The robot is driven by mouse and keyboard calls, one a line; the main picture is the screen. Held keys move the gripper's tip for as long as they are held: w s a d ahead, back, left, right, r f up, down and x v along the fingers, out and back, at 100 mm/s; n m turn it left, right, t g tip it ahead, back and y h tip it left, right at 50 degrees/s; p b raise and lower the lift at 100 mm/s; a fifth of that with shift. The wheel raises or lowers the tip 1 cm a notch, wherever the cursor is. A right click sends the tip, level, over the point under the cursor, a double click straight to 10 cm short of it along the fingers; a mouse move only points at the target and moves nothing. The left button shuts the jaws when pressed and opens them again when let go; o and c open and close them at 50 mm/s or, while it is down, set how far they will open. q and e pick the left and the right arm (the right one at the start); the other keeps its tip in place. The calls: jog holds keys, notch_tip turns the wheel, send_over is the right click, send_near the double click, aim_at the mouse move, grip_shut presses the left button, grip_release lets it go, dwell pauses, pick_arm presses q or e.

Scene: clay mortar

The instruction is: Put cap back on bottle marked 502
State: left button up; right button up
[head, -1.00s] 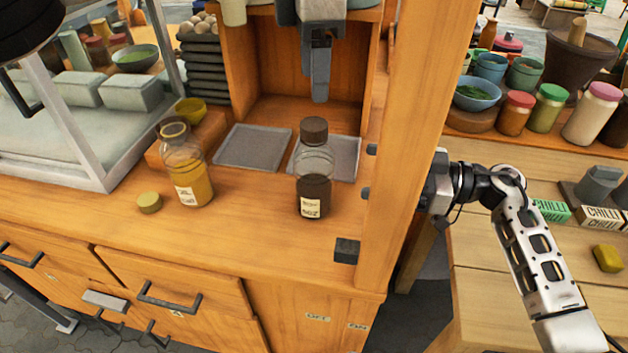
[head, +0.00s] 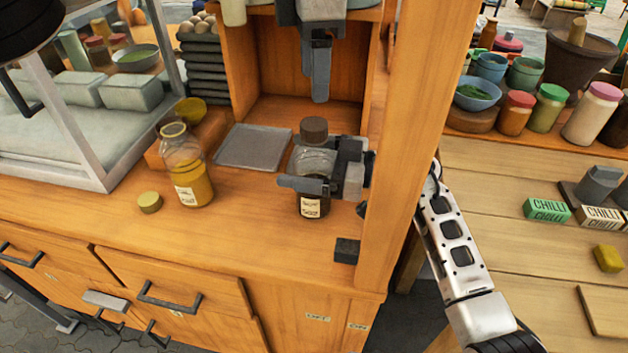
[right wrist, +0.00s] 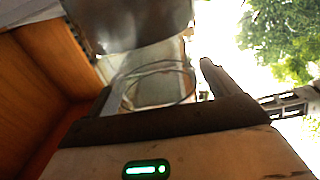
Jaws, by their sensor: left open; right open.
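An open glass bottle (head: 187,172) with yellow contents stands upright on the wooden counter. A yellow-green cap (head: 149,202) lies on the counter to its left. A second bottle (head: 314,160) with dark contents stands to the right, with a brown cap (head: 314,130) on its neck. Both labels are too small to read. My right gripper (head: 304,172) is open at the dark bottle, one finger passing in front of it. A clear glass rim (right wrist: 160,85) shows between its fingers in the right wrist view. My left gripper (head: 320,85) is open, pointing down above and behind the dark bottle.
A wooden post (head: 398,150) stands right of the dark bottle, close to my right arm. A grey tray (head: 253,147) lies behind the bottles. A glass-sided case (head: 85,130) is at left.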

grip_shut()
pick_arm(q)
jog(key=n, duration=0.6)
jog(key=shift+n, duration=0.4)
jog(key=n, duration=0.9)
jog(key=shift+n, duration=0.3)
jog(key=n, duration=0.6)
